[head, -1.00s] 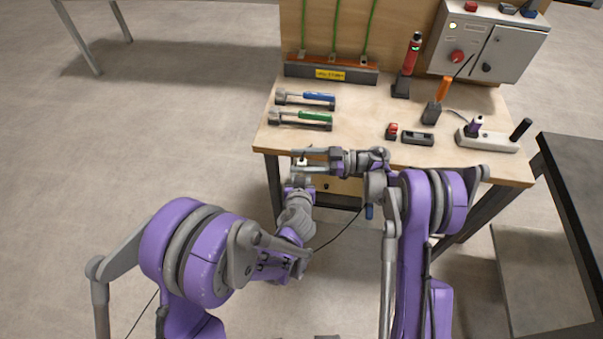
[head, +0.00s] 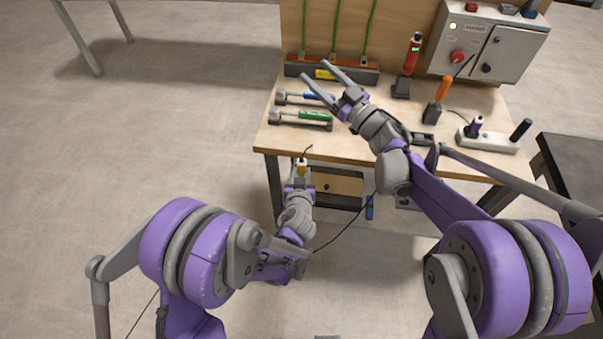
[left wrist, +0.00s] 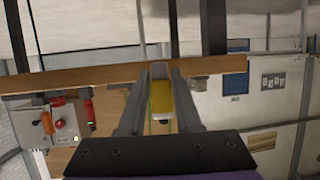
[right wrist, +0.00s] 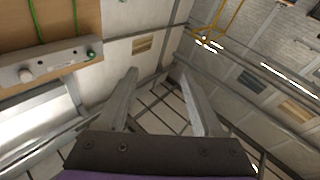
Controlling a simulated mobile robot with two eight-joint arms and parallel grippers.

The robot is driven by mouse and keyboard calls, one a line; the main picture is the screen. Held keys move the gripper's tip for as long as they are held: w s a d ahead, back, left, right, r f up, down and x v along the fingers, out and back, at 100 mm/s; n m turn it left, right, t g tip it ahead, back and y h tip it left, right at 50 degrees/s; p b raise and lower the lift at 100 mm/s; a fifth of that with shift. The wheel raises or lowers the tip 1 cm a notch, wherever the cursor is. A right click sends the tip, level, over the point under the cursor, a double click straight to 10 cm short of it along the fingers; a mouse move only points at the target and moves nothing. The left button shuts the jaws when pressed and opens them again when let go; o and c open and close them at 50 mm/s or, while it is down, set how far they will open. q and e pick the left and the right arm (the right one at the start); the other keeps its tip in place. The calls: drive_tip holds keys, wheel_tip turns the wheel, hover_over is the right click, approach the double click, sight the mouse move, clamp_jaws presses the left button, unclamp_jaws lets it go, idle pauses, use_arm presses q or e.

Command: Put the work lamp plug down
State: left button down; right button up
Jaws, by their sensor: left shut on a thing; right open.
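My left gripper (head: 301,172) is shut on a yellow plug (head: 301,167), held in front of the workbench's front edge. In the left wrist view the plug (left wrist: 161,98) sits between the fingers, with a grey end beyond the tips. A short dark piece of cable shows above it in the head view. I take it for the work lamp plug, but no label shows. My right gripper (head: 312,70) is open and empty, above the back left part of the workbench top (head: 362,125). Its spread fingers (right wrist: 160,88) hold nothing in the right wrist view.
Tools with blue (head: 318,97) and green (head: 314,116) handles lie at the bench's left. A red torch-like thing (head: 412,55), an orange-handled tool (head: 442,90) and a white socket strip (head: 500,142) with a purple plug stand right. A control box (head: 490,45) is behind.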

drive_tip(key=s+d+r+m+t+h, duration=0.2)
drive_tip(key=s+d+m+t+h, duration=0.1)
drive_tip(key=d+m+h, duration=0.5)
drive_tip(key=s+d+f+m+g+h, duration=0.2)
drive_tip(key=s+d+f+g+h, duration=0.3)
drive_tip(key=s+f+h, duration=0.3)
use_arm(q)
drive_tip(key=s+a+r, duration=0.1)
drive_tip(key=a, duration=1)
drive_tip(key=s+a+r+n+y, duration=0.1)
drive_tip(key=a, duration=0.9)
drive_tip(key=shift+a+r+y, duration=0.3)
drive_tip(key=shift+a+r, duration=0.05)
drive_tip(key=shift+r, duration=0.05)
use_arm(e)
drive_tip(key=s+a+f+g+y, duration=0.1)
drive_tip(key=s+f+g, duration=0.2)
drive_tip(key=s+f, duration=0.2)
drive_tip(key=s+a+f+g+y, duration=0.1)
drive_tip(key=s+f+g, duration=0.2)
drive_tip(key=s, duration=0.8)
drive_tip(key=s+a+f+g+y, duration=0.1)
drive_tip(key=s+a+f+g, duration=0.1)
drive_tip(key=s+f, duration=0.4)
drive_tip(key=shift+s+f+n+g, duration=0.3)
drive_tip(key=shift+s+f+g, duration=0.1)
drive_tip(key=shift+s, duration=0.65)
drive_tip(key=shift+a, duration=0.1)
